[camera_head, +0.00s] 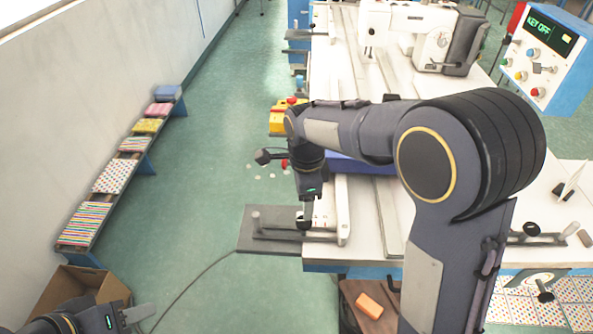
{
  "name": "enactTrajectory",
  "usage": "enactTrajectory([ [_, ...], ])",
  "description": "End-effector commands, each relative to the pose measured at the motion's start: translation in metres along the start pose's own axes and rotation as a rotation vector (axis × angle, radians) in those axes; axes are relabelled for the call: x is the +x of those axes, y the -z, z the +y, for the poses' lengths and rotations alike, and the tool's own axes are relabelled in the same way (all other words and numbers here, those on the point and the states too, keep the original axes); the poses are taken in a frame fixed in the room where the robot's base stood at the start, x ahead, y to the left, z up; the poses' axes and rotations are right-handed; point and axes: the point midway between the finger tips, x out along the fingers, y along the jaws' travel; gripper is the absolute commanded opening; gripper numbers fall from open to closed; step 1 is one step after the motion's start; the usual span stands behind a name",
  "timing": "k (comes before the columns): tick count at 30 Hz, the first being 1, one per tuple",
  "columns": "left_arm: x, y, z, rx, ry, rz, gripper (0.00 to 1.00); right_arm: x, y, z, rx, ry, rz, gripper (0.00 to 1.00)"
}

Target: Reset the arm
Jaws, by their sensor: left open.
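My right arm (425,165) rises from the bottom right and bends across the table to the left. My right gripper (305,216) hangs down at the near left edge of the white sewing table (372,215), close to a grey plate (265,228). Its fingertips are small and partly lost against the table fittings, so its opening cannot be told.
A sewing machine (405,22) stands at the back. A control box (540,58) reads "KEY OFF". Folded cloths (108,178) line a wall bench. The cardboard box (75,288) is at lower left. An orange block (369,305) lies below the table. The green floor (190,215) is mostly clear.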

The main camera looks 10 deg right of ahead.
Motion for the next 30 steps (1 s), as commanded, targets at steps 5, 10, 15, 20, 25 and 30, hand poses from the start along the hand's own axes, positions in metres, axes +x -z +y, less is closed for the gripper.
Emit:
enactTrajectory([
  [5,0.000,0.000,0.000,0.000,0.000,0.000,0.42,0.000,0.001,0.001,-0.005,-0.001,-0.005,0.60],
  [10,0.000,0.000,0.000,0.000,0.000,0.000,0.42,-0.012,0.021,0.019,-0.129,0.004,-0.109,0.60],
  [15,0.000,0.000,0.000,0.000,0.000,0.000,0.42,-0.037,0.054,0.067,-0.448,0.120,-0.284,0.60],
  [20,0.000,0.000,0.000,0.000,0.000,0.000,0.42,-0.058,0.078,0.120,-0.796,0.336,-0.323,0.60],
  [25,0.000,0.000,0.000,0.000,0.000,0.000,0.42,-0.064,0.090,0.171,-1.137,0.547,-0.193,0.60],
  [30,0.000,0.000,0.000,0.000,0.000,0.000,0.42,-0.057,0.094,0.202,-1.367,0.639,-0.022,0.60],
])
